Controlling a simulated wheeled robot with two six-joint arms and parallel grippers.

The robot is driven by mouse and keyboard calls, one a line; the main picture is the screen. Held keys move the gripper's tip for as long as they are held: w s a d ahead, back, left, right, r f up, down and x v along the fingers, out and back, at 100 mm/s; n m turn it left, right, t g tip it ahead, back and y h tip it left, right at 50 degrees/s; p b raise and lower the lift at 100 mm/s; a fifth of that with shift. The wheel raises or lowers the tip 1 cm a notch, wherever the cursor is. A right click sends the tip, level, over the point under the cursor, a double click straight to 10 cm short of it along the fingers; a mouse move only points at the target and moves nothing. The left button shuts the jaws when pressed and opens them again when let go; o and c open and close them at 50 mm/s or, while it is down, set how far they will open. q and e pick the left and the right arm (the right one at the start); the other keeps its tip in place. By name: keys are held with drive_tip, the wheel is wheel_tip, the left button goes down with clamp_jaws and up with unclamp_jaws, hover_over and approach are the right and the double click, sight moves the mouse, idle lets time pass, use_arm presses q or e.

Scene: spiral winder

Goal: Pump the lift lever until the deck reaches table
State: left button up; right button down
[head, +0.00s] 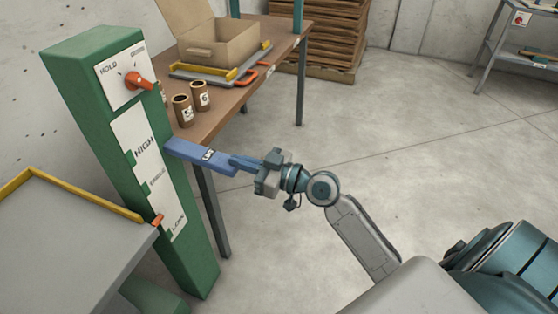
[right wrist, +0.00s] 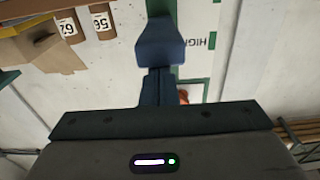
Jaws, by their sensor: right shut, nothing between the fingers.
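The green lift column (head: 85,110) stands at the left with a HIGH-to-LOW scale. An orange pointer (head: 157,219) sits near the low mark, level with the grey deck (head: 70,245), whose yellow rim shows. The deck is lower than the brown table (head: 225,100). A blue lever (head: 195,154) sticks out from the column to the right. My right gripper (head: 240,162) is shut and empty, its fingertips at the lever's outer end; I cannot tell whether they touch. In the right wrist view the lever (right wrist: 160,45) lies just beyond the fingers (right wrist: 158,88). My left gripper is not in view.
An orange knob (head: 138,80) is on the column's upper panel. The table holds brown numbered cylinders (head: 182,110), an open cardboard box (head: 215,45) and a yellow-edged tray (head: 205,76). A stack of brown boards (head: 320,35) stands behind.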

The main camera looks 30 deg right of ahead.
use_arm(q)
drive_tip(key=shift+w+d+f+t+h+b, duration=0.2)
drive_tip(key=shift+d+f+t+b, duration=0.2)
drive_tip(key=shift+b, duration=0.3)
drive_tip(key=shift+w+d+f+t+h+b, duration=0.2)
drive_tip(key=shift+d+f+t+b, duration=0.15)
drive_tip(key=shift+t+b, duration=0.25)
use_arm(e)
drive_tip(key=r+v, duration=0.1)
drive_tip(key=v, duration=0.9)
drive_tip(key=shift+r, duration=0.25)
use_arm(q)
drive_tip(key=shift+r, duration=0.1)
use_arm(e)
drive_tip(key=shift+d, duration=0.1)
drive_tip(key=shift+r, duration=0.1)
idle(0.8)
